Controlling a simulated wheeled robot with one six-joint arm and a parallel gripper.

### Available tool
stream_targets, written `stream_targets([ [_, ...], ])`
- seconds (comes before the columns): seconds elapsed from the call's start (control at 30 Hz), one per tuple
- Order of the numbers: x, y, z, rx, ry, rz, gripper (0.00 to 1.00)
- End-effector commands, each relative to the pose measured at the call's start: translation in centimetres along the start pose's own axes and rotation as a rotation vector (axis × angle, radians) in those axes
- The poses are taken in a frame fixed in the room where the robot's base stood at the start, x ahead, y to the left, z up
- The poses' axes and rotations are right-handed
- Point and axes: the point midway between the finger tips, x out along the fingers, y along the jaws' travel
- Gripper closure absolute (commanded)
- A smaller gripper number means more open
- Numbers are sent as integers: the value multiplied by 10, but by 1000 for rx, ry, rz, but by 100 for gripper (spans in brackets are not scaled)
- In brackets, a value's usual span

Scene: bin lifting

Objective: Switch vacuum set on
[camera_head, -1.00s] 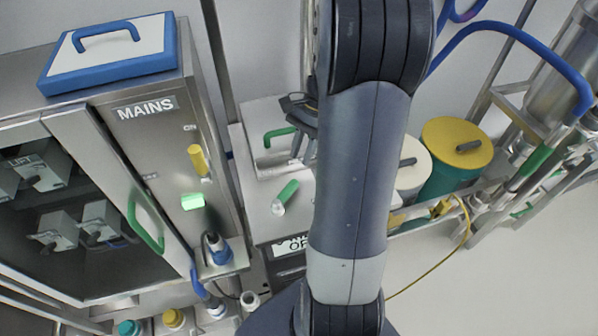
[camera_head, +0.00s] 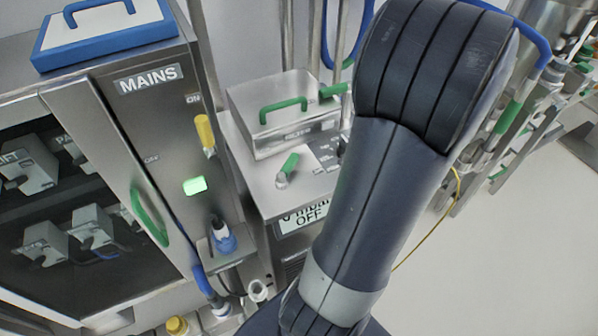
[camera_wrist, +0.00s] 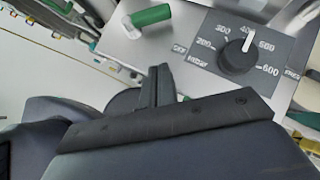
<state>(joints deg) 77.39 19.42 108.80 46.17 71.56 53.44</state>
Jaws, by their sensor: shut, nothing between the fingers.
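My gripper (camera_wrist: 160,84) is shut and empty. In the wrist view its fingers appear below the green switch and left of the dial, apart from both. In the head view my arm hides the gripper.
A steel box with a green handle (camera_head: 283,108) sits on the cabinet's rear top. The MAINS cabinet (camera_head: 110,110) at left has a yellow lever (camera_head: 204,133) and a lit green lamp (camera_head: 194,186). Open floor (camera_head: 520,240) lies at right.

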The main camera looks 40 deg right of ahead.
Motion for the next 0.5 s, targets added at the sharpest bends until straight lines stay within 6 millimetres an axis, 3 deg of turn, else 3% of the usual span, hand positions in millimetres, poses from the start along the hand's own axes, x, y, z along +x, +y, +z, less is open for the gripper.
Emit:
stream_targets([
  [0.23,14,0,-2,24,-9,-13,100],
  [0.5,70,0,-2,24,-8,-9,100],
])
